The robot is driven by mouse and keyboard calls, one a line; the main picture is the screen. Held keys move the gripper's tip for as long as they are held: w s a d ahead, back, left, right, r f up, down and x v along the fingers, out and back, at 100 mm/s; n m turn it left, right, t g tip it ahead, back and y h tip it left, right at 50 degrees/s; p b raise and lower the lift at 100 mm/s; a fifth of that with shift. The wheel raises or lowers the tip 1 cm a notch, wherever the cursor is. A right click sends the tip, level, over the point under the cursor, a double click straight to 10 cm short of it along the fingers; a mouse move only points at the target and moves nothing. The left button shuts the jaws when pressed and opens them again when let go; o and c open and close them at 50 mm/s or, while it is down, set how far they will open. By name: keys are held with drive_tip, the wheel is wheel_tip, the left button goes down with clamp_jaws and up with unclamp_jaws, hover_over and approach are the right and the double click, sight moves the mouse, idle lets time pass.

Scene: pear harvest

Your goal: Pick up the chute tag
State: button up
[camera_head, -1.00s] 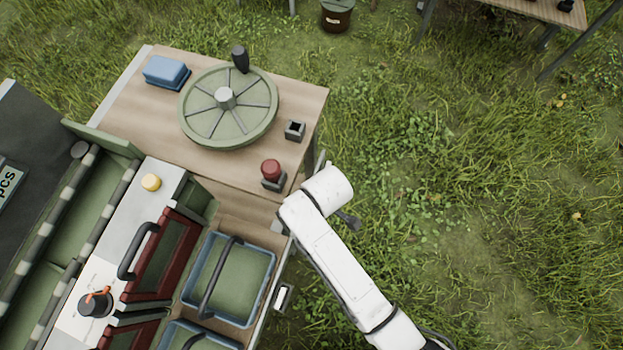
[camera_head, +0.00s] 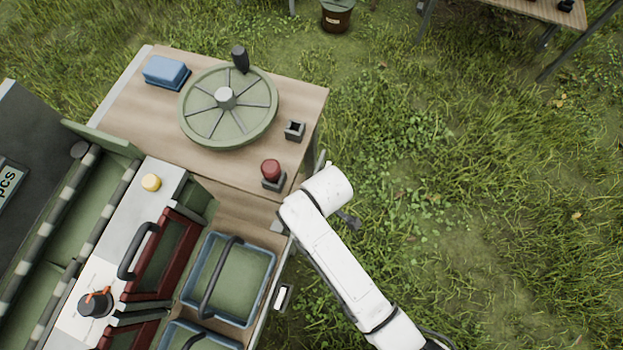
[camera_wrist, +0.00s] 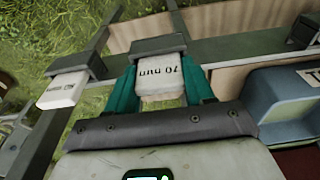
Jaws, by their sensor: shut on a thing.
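A white tag (camera_wrist: 158,80) with dark print that appears to read "70 mm" upside down shows in the wrist view. It sits at a dark bracket (camera_wrist: 158,45) on a grey rail. My gripper (camera_wrist: 161,66) has its green fingers on both sides of this tag and is shut on it. Whether the tag is still seated in the bracket I cannot tell. In the head view my white arm hides the tag and most of the gripper. A second white tag (camera_wrist: 62,90) hangs from another dark bracket at the left in the wrist view.
A blue-rimmed bin (camera_head: 268,290) stands left of my arm, and a blue bin edge (camera_wrist: 255,95) shows in the wrist view. The wooden table (camera_head: 300,95) carries a green wheel (camera_head: 200,100) and a red knob (camera_head: 271,170). Open grass lies to the right.

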drive_tip(key=shift+r, duration=0.1)
drive_tip(key=shift+r, duration=0.55)
drive_tip(key=s+d+r, duration=0.3)
drive_tip(key=s+r, duration=0.3)
drive_tip(key=s+d+r, duration=0.3)
drive_tip(key=s+r, duration=0.3)
drive_tip(key=s, duration=0.1)
wheel_tip(320, 180, up, 7)
drive_tip(key=p, duration=0.9)
drive_tip(key=shift+w+f, duration=0.15)
drive_tip(key=shift+w, duration=0.1)
